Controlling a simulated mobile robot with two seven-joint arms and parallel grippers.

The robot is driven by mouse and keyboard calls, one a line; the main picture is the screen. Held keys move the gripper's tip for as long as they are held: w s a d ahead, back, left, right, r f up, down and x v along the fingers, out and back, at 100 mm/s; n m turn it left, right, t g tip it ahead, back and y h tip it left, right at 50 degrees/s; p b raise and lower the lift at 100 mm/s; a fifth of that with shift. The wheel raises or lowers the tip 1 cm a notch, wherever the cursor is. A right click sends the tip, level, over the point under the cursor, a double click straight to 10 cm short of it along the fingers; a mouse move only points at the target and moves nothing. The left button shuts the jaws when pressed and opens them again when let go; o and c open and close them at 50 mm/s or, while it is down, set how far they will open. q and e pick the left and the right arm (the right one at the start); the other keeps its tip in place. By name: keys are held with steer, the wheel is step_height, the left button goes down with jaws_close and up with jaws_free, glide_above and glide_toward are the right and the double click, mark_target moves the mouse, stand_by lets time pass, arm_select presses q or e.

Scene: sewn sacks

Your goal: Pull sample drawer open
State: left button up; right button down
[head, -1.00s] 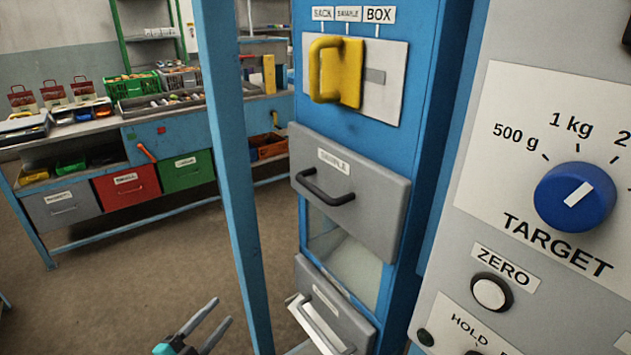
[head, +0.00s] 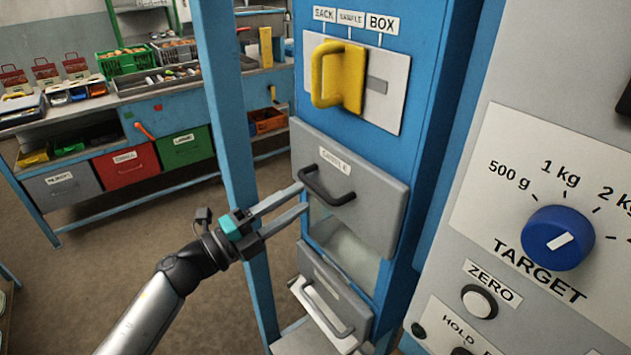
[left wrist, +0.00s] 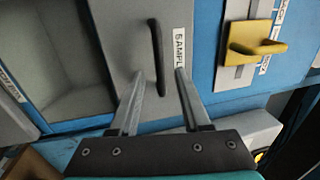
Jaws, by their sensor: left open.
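The sample drawer (head: 375,205) is a grey panel on the blue cabinet, with a label and a dark bar handle (head: 326,190). My left gripper (head: 304,197) is open and reaches in from the left, its fingertips at the handle's left end. In the left wrist view the dark handle (left wrist: 157,50) appears between the two open fingers (left wrist: 159,74) of my gripper. I cannot tell whether they touch it. The drawer front (left wrist: 120,45) fills the middle there. My right gripper is not in view.
A yellow lever (head: 335,75) is above the drawer. A lower grey drawer (head: 340,285) and a window with pale contents (head: 345,245) are below. A blue post (head: 228,130) stands left of the cabinet. A panel with a blue dial (head: 557,237) is on the right.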

mark_target(315, 185)
arm_select(q)
steer(key=x, duration=0.5)
steer(key=shift+w+d+p, duration=0.1)
steer(key=shift+p, duration=0.2)
jaws_close()
stand_by(1.1)
